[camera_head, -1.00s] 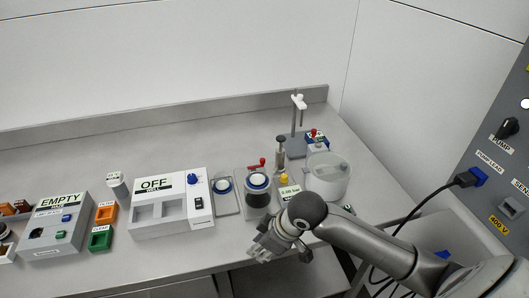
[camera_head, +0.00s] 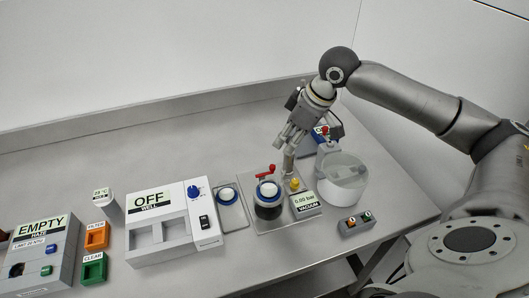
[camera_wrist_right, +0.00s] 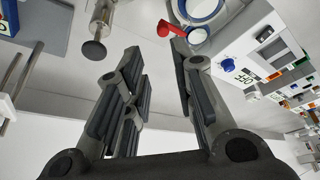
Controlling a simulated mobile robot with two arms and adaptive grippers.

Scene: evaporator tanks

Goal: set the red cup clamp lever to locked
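The red cup clamp lever (camera_head: 267,170) sits at the back edge of a dark cup with a white and blue top (camera_head: 268,191), on a grey plate (camera_head: 262,228). In the head view its arm lies roughly sideways. My right gripper (camera_head: 292,142) points down, above and behind the lever, apart from it. In the right wrist view the gripper (camera_wrist_right: 155,48) is open, with nothing between its fingers. The red lever (camera_wrist_right: 171,28) shows there just beyond the fingertips, beside the right finger. My left gripper is not in view.
A metal post (camera_head: 289,164) stands close under my right gripper. A 0.00 bar vacuum gauge (camera_head: 304,202) and a clear round vessel (camera_head: 343,184) are to the right. The OFF well unit (camera_head: 154,232) is to the left. The counter's back left is clear.

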